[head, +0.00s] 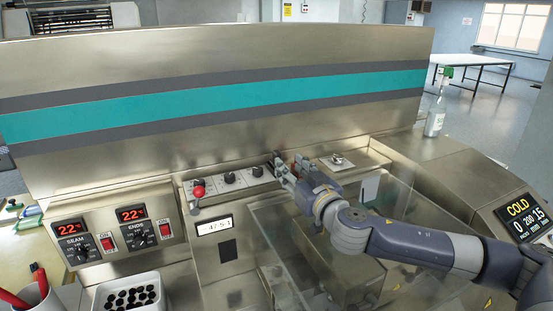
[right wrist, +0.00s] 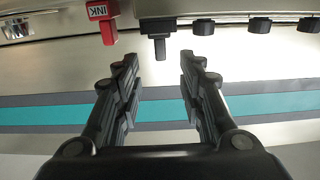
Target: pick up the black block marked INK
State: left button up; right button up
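In the right wrist view a red block (right wrist: 109,32) carries the letters INK, upside down, at the upper left. The block marked INK looks red, not black. A black T-shaped piece (right wrist: 160,46) hangs beside it at the top middle, with no marking that I can see. My right gripper (right wrist: 159,60) is open, its fingers on either side of the black piece's line, with nothing between them. In the head view my right gripper (head: 286,166) is at the machine's back ledge and hides much there; a bit of red shows near its fingers. My left gripper is not in view.
A row of black knobs (head: 229,178) and a red-balled lever (head: 198,191) stand left of the gripper. The tall striped panel (head: 200,104) rises close behind. A clear cover lies below my right arm. A bottle (head: 435,118) stands at the right.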

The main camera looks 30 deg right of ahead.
aim_at(279, 156)
jog(key=shift+w, duration=0.7)
jog(key=shift+w+p, duration=0.25)
jog(key=shift+p, duration=0.05)
jog(key=w+p, duration=0.1)
jog(key=w, duration=0.3)
jog(key=shift+d+p, duration=0.15)
jog(key=shift+p, duration=0.25)
jog(key=shift+w, duration=0.45)
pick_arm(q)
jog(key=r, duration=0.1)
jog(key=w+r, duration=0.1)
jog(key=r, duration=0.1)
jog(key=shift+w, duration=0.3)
pick_arm(e)
jog(key=shift+f, duration=0.1)
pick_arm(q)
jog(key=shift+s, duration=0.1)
pick_arm(e)
jog(key=shift+s, duration=0.1)
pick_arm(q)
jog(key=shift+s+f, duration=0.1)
pick_arm(e)
grip_shut()
